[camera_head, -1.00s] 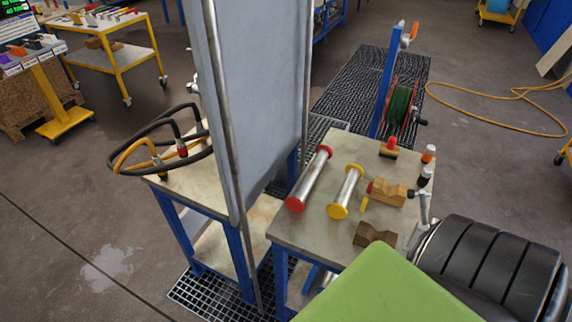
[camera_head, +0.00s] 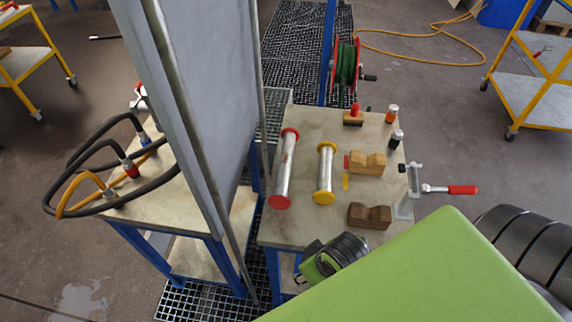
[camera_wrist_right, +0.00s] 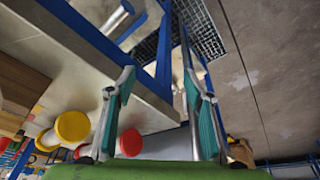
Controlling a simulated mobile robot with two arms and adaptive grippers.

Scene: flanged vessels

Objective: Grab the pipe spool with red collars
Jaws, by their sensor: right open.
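The pipe spool with red collars (camera_head: 284,170) lies on the right work table (camera_head: 310,121), beside the grey upright panel. It is a silver tube with a red disc at each end. My left gripper is not in view.
A spool with yellow collars (camera_head: 325,173) lies right of the red one. Wooden V-blocks (camera_head: 369,215) and a clamp with a red handle (camera_head: 461,190) are further right. The tall grey panel (camera_head: 205,90) stands close on the left, with black and yellow hoses (camera_head: 110,170) beyond.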

